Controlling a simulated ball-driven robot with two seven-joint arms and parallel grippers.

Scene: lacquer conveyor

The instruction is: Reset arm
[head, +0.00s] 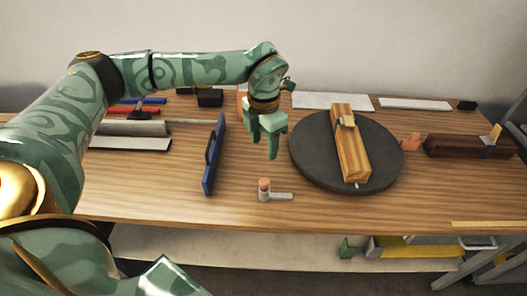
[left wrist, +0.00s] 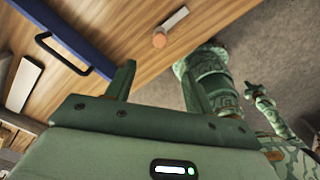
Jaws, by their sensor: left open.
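My left arm reaches in from the left over the table in the head view. Its green left gripper (head: 262,146) points down in the air, between the blue panel and the round dark disc. In the left wrist view, the two fingers of the left gripper (left wrist: 158,82) stand apart with nothing between them. My right gripper cannot be made out clearly. Green patterned parts of my own body show at the right of the left wrist view.
A blue handled panel (head: 216,155) stands left of the gripper. A small orange-topped piece (head: 265,190) lies in front. A dark disc (head: 300,165) bears a wooden block (head: 352,155). A dark wooden block (head: 455,147) lies right. The front left table is clear.

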